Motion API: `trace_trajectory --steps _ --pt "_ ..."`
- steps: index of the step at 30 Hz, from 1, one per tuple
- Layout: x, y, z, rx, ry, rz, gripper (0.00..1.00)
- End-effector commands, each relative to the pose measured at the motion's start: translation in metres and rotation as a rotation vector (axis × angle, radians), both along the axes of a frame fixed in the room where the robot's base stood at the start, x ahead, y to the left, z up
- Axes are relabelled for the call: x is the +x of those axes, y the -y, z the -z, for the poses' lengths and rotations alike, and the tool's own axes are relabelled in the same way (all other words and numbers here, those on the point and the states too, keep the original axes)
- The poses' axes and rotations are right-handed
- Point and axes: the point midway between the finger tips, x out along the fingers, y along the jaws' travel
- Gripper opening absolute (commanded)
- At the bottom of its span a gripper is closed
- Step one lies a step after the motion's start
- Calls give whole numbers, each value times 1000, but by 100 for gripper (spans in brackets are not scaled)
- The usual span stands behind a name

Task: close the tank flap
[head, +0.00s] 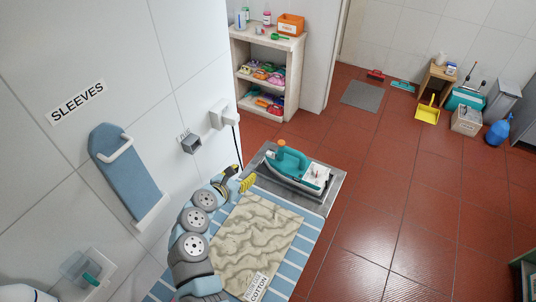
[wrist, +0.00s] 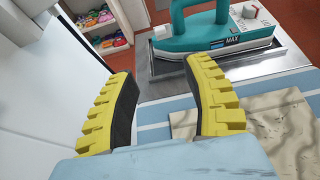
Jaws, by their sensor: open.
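The steam iron (head: 298,172) is teal and white and sits on a grey metal plate (head: 332,185) at the far end of the ironing board. In the wrist view the iron (wrist: 205,40) lies ahead of my fingers, with a MAX label on its side and white housing at its right end. The tank flap cannot be made out clearly in either view. My gripper (head: 243,177) is to the left of the iron, above the board. In the wrist view my gripper (wrist: 160,70) has its yellow ribbed fingers wide apart, with nothing between them.
A wrinkled beige cloth (head: 255,240) lies on the blue striped board (head: 312,228), with a COTTON label near its front. A wall socket (head: 223,114) with a black cord is close to my arm. A shelf (head: 240,55) stands behind.

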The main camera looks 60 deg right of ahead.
Motion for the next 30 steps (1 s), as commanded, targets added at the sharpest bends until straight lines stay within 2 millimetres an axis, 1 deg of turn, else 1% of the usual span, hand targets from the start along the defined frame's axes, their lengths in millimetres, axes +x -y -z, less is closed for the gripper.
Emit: trace_trajectory --steps 5,15,23,26,30 --pt "0 13 4 -4 -2 -1 50" --pt "-1 55 22 -2 -3 0 50" --pt "-2 83 34 -2 -4 1 50" --pt "0 91 36 -5 -2 -3 50" --pt "-1 103 43 -2 -3 0 50"
